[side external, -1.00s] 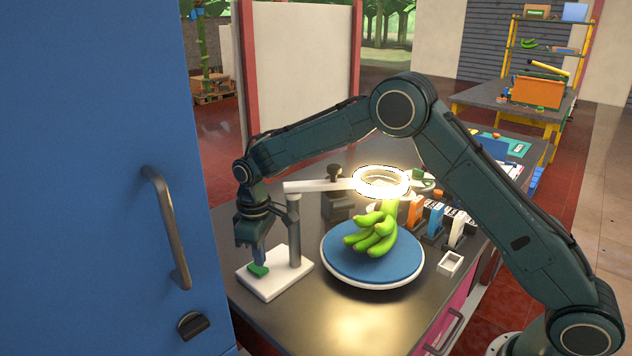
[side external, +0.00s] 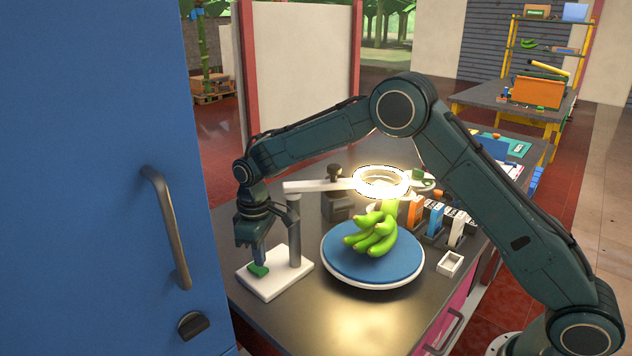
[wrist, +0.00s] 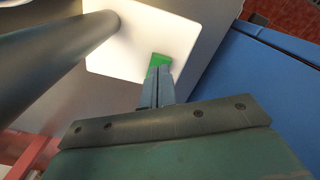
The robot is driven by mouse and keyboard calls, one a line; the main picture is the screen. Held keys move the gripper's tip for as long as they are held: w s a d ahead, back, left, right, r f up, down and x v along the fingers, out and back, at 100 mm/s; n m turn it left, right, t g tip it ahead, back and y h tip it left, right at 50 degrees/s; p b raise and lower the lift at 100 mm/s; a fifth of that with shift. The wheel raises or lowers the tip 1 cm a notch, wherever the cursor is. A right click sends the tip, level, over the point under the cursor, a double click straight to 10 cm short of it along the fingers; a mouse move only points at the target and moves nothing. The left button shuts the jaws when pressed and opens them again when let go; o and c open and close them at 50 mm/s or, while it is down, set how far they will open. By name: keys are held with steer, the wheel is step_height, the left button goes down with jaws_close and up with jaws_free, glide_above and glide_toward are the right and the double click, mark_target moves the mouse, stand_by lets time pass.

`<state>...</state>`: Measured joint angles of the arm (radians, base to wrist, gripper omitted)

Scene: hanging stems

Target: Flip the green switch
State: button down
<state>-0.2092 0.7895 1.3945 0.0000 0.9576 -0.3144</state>
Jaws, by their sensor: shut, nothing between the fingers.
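The green switch (side external: 258,270) sits on the white base plate (side external: 283,281) of the ring lamp stand. It also shows in the wrist view (wrist: 158,60), partly hidden by my fingers. My gripper (side external: 260,262) points straight down with its fingers shut and empty. The fingertips (wrist: 160,72) are right at the switch and appear to touch it. The lamp's ring (side external: 381,181) is lit.
The lamp post (side external: 294,232) rises close beside my gripper. A bunch of green bananas (side external: 372,236) lies on a blue round plate (side external: 337,263) to the right. A blue cabinet (side external: 90,130) stands close on the left. Small boxes (side external: 435,219) stand farther right.

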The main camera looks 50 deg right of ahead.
steer(key=shift+f, duration=1.05)
stand_by(1.0)
steer(key=shift+r, duration=3.55)
